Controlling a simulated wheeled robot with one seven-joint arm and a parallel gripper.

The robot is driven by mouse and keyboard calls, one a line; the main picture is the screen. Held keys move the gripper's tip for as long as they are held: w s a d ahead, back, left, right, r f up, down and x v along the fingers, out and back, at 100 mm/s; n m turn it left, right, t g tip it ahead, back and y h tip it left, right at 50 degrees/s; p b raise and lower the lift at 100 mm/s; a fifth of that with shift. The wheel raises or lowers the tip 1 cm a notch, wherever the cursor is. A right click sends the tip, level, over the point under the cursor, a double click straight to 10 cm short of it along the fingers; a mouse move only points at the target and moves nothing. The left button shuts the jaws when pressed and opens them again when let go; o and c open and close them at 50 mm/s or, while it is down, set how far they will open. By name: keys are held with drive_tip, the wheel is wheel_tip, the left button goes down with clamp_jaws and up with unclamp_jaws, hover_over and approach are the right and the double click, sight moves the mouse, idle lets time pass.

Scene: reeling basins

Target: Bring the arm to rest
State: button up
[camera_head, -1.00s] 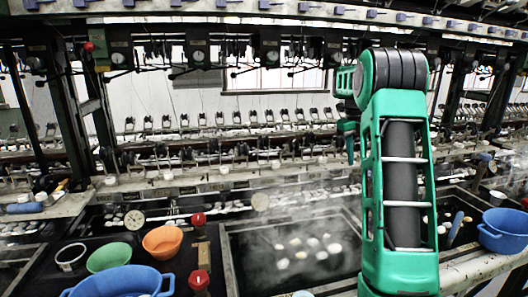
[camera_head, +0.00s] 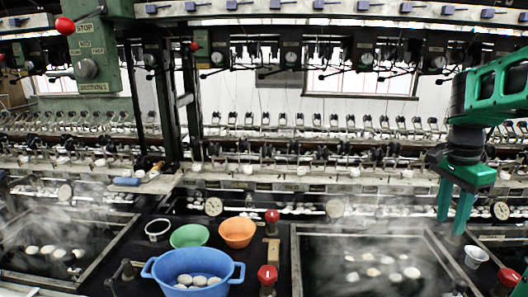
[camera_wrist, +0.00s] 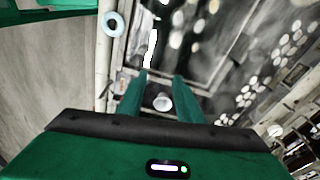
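My green arm reaches in from the right edge of the head view, with the hand pointing down. My gripper (camera_head: 451,226) is open, its two green fingers apart with nothing held between them. A small white cup (camera_head: 476,257) stands just below and to the right of the fingertips in the head view. In the wrist view, the open gripper (camera_wrist: 160,76) frames a small white cup (camera_wrist: 162,102) that lies beyond the fingers, apart from them.
A steaming basin (camera_head: 301,262) with pale cocoons lies left of my gripper. A blue tub (camera_head: 167,277) with cocoons, a green bowl (camera_head: 190,236) and an orange bowl (camera_head: 238,232) stand further left. A control box with a red stop knob (camera_head: 65,26) hangs upper left. Reeling machinery spans the back.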

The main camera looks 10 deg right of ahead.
drive_tip(key=s+a+f+n, duration=0.3)
drive_tip(key=s+a+n, duration=0.2)
drive_tip(key=s+n, duration=0.1)
drive_tip(key=s+a+f+n+y, duration=0.1)
drive_tip(key=s+a+f+n, duration=0.3)
drive_tip(key=s+a+n, duration=0.2)
drive_tip(key=shift+s+a+f, duration=0.3)
drive_tip(key=shift+s, duration=0.45)
